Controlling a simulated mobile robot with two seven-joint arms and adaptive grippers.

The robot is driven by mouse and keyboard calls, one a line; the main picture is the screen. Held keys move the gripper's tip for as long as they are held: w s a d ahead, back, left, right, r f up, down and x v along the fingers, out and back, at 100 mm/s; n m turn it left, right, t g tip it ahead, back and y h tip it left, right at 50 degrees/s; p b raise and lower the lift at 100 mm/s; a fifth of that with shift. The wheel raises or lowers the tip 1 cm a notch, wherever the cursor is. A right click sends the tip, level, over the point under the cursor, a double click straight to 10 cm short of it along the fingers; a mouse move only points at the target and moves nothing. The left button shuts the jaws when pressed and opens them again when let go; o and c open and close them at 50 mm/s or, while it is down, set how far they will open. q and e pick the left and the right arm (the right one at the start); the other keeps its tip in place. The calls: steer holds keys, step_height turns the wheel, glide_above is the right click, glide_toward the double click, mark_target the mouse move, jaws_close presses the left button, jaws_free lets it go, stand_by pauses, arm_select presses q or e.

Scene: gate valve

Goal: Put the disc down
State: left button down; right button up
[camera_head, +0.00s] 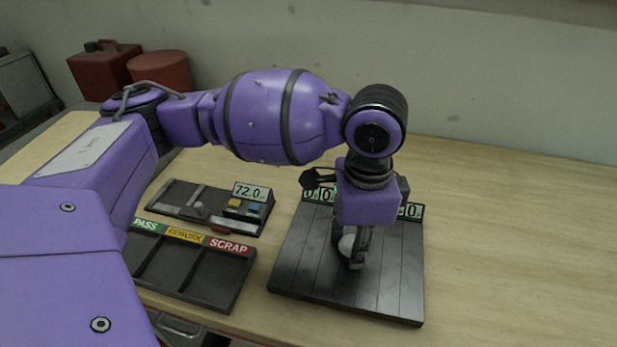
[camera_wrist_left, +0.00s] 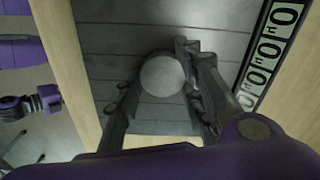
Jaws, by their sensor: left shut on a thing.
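The disc (camera_wrist_left: 162,74) is a pale grey round piece. In the wrist view it sits between the two fingers of my left gripper (camera_wrist_left: 158,88), which is shut on it. In the head view my left gripper (camera_head: 352,258) points down over the dark slatted plate (camera_head: 300,262), and the disc (camera_head: 346,243) shows only in part behind the fingers. The disc is over the middle of the plate; I cannot tell whether it touches the surface. My right gripper is in neither view.
Number displays (camera_head: 411,210) line the plate's back edge, partly hidden by my arm. To the left are a tray (camera_head: 240,282) labelled PASS, REWORK and SCRAP, and a device (camera_head: 180,200) reading 72.0. The wooden table (camera_head: 510,240) is clear on the right.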

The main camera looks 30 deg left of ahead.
arm_select(q)
steer(key=c, duration=1.2)
jaws_free()
steer(key=shift+f, duration=0.1)
